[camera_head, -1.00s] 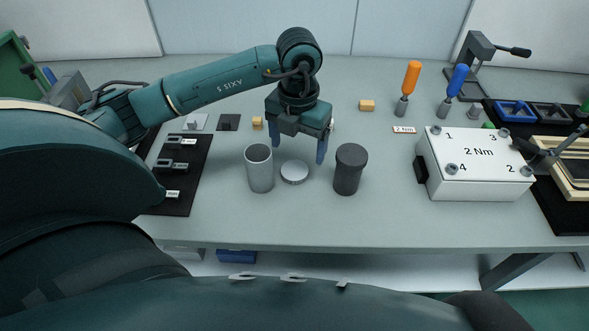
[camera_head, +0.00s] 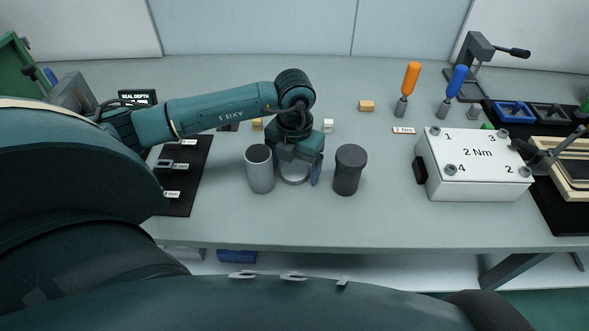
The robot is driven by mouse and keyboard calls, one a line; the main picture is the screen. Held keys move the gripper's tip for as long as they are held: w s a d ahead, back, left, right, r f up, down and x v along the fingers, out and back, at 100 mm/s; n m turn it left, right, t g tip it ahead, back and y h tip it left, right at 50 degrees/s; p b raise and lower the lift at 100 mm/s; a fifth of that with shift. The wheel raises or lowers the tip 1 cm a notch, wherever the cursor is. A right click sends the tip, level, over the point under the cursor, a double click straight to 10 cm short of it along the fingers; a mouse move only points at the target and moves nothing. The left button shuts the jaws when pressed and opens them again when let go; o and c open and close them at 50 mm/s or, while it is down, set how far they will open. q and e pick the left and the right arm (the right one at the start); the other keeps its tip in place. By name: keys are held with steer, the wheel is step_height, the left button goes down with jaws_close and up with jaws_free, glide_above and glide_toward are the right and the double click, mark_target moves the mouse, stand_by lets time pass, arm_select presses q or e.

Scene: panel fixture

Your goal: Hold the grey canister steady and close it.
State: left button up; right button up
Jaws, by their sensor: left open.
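The grey canister (camera_head: 260,171) stands upright and open-topped on the bench, left of centre. A light grey round lid (camera_head: 294,180) lies flat on the bench just right of it, partly hidden by my left gripper. My left gripper (camera_head: 294,178) is open and low over the lid, pointing down; one blue finger shows at the lid's right side and the other is mostly hidden. A dark canister with a dark lid on it (camera_head: 349,170) stands upright to the right. My right gripper is not in view.
A white box marked 2 Nm (camera_head: 475,165) stands at the right, with orange (camera_head: 410,80) and blue (camera_head: 457,82) screwdrivers behind it. A black mat with gauge blocks (camera_head: 183,185) lies at the left. The bench in front of the canisters is clear.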

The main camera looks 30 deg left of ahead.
mark_target(295, 171)
arm_select(q)
steer(key=shift+c, duration=0.4)
steer(key=c, duration=1)
steer(key=shift+o, duration=0.2)
step_height(295, 171, up, 10)
